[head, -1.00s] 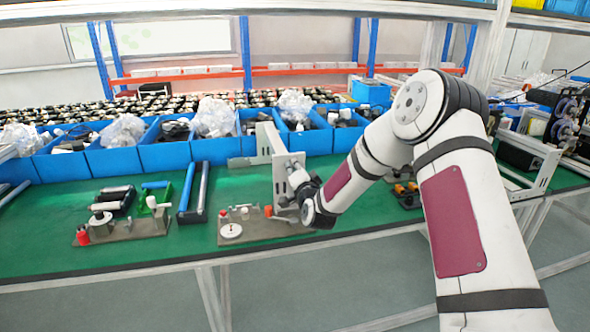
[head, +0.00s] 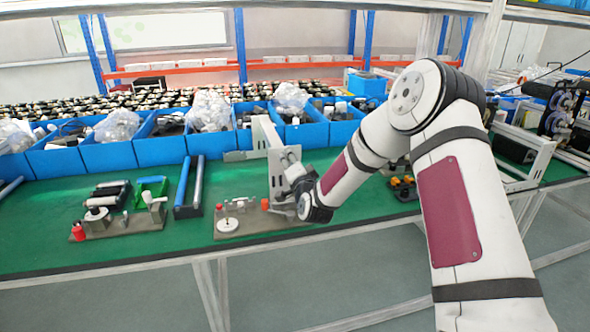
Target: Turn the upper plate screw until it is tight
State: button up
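An upright grey metal plate (head: 276,185) stands on the green bench, with a bracket (head: 265,134) running back from its top. My gripper (head: 289,160) is at the right-hand face of this plate, near its upper part, with the wrist behind and below it. The gripper is small here and seen partly edge-on. I cannot tell whether its fingers are open or shut, or whether they touch the plate. The upper plate screw cannot be made out; the gripper may cover it.
A fixture with a white disc (head: 228,225) lies just left of the plate. Another fixture with a red knob (head: 78,232) and two blue-ended bars (head: 189,188) lie further left. Blue bins (head: 160,151) line the back.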

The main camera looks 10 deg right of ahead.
jog(key=s, duration=1.1)
jog(key=shift+s, duration=0.3)
jog(key=s+a+r+n+g, duration=0.2)
jog(key=s+r+n+g, duration=0.55)
jog(key=s, duration=0.35)
jog(key=s+d+r+n+g, duration=0.1)
jog(key=s+r+n+g, duration=0.1)
jog(key=s, duration=1.3)
jog(key=s+d+r+n+g, duration=0.1)
jog(key=s+g, duration=0.3)
jog(key=s, duration=1.1)
jog(key=shift+d+r+n, duration=0.15)
jog(key=shift+r+n, duration=0.3)
